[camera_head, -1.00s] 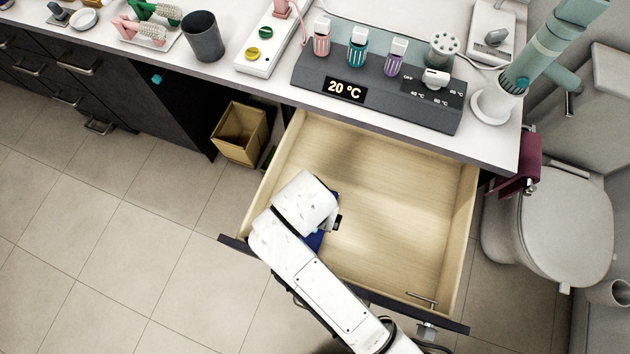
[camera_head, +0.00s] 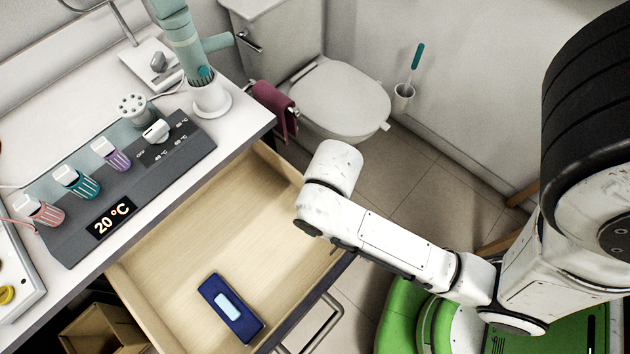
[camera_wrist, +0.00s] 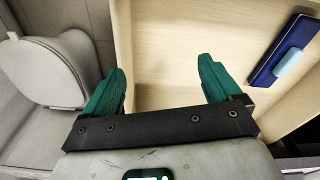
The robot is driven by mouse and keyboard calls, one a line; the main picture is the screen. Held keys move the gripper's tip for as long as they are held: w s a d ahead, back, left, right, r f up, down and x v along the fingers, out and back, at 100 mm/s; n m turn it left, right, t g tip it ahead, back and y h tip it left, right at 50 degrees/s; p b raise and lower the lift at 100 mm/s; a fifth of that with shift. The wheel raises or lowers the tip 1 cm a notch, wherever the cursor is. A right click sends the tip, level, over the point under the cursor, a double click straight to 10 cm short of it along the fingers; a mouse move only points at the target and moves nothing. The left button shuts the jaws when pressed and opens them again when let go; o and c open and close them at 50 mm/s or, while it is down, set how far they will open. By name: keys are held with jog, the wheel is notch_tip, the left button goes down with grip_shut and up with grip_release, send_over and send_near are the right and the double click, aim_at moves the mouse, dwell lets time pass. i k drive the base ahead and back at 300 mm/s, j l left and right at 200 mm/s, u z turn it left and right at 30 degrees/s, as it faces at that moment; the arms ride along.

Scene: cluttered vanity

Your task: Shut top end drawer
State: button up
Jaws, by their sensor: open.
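The top end drawer (camera_head: 215,230) is pulled open, with a pale wooden inside and a dark front panel carrying a metal bar handle (camera_head: 318,328). A dark blue box with a light blue patch (camera_head: 232,306) lies on its floor; it also shows in the wrist view (camera_wrist: 284,50). My gripper (camera_wrist: 162,80) has green fingers, spread apart with nothing between them. In the head view my arm hides the gripper, near the drawer's right side.
The countertop (camera_head: 262,118) above holds a grey heater panel with a 20 °C display (camera_head: 110,217) and a green hair dryer on a stand (camera_head: 178,38). A toilet (camera_head: 345,95) stands right of the drawer. A wooden bin (camera_head: 105,330) stands below left.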

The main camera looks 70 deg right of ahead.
aim_at(239, 226)
jog(key=j+z, duration=0.15)
jog(key=z, duration=0.35)
jog(key=k+j+z, duration=0.15)
jog(key=z, duration=0.3)
jog(key=k+j+z, duration=0.1)
jog(key=z, duration=0.4)
jog(key=k+j+u, duration=0.2)
jog(key=u, duration=0.3)
jog(key=k+j+u, duration=0.1)
jog(key=u, duration=0.3)
jog(key=k+j+u, duration=0.15)
jog(key=u, duration=0.25)
jog(key=k+l, duration=0.15)
jog(key=k, duration=0.4)
